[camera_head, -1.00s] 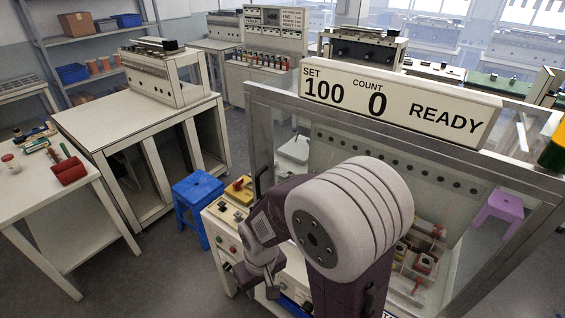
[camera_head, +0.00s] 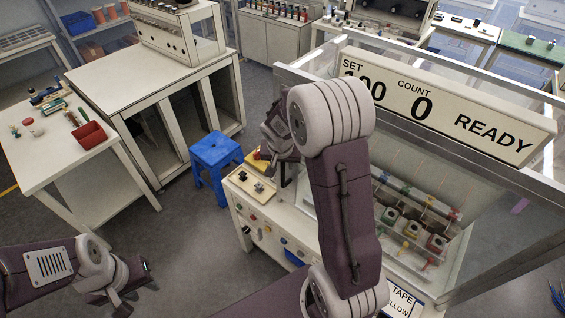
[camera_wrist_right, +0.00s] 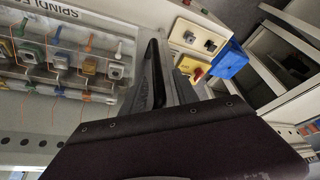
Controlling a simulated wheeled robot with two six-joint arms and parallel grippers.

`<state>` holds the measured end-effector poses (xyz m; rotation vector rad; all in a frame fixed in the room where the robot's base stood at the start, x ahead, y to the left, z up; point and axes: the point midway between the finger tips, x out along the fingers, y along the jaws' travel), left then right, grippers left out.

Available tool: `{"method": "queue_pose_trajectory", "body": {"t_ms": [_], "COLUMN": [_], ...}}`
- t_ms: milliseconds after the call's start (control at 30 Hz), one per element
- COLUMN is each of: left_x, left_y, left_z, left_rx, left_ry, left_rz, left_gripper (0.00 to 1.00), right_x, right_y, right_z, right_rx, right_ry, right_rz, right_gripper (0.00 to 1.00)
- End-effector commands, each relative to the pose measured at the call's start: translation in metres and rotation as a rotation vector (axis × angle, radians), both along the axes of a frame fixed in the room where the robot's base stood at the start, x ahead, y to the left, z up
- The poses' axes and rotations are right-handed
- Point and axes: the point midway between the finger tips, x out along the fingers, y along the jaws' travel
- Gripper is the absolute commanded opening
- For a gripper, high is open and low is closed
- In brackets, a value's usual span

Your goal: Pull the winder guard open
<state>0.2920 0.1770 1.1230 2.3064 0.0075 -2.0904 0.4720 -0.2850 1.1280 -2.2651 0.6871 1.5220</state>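The winder guard is a clear-paned box with a grey metal frame (camera_head: 300,76) over the winder, right of centre in the head view. My right arm reaches across its front. My right gripper (camera_head: 280,135) is at the guard's left front side, partly hidden behind its own wrist. In the right wrist view a dark upright bar (camera_wrist_right: 151,76) stands close by the finger; whether it is gripped does not show clearly. The spindles (camera_wrist_right: 85,65) show on the left there. My left gripper (camera_head: 138,287) hangs at the lower left of the head view, its fingers apart and empty.
The sign (camera_head: 440,108) sits on the guard's top front. A control panel (camera_head: 262,187) is on the winder's left. A blue stool (camera_head: 215,155) stands beside it. A table (camera_head: 75,165) with small parts is at left. Floor between is clear.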

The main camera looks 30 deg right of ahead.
Motion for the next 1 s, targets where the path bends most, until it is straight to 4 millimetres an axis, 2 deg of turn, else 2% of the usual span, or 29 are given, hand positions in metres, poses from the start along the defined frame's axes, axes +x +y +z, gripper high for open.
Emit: {"method": "queue_pose_trajectory", "body": {"t_ms": [133, 367, 400, 500, 1000], "left_x": [-0.0001, -0.0002, -0.0002, -0.0001, -0.0001], "left_y": [0.0, 0.0, 0.0, 0.0, 0.0], "left_z": [0.0009, 0.0007, 0.0007, 0.0007, 0.0007], "left_rx": [0.0, 0.0, 0.0, 0.0, 0.0], "left_ry": [0.0, 0.0, 0.0, 0.0, 0.0], "left_rz": [0.0, 0.0, 0.0, 0.0, 0.0], "left_gripper": [0.36, 0.36, 0.36, 0.36, 0.36], "right_x": [0.0033, 0.0038, 0.0038, 0.0037, 0.004], "right_y": [-0.002, -0.0021, -0.0021, -0.002, -0.0021], "right_z": [-0.01, -0.0106, -0.0106, -0.0106, -0.0102], "right_rx": [0.001, 0.001, 0.0, 0.0, 0.0], "right_ry": [-0.001, -0.002, -0.001, -0.001, -0.003], "right_rz": [0.0, 0.001, 0.0, 0.0, 0.001], "right_gripper": [0.36, 0.36, 0.25, 0.0, 0.0]}}
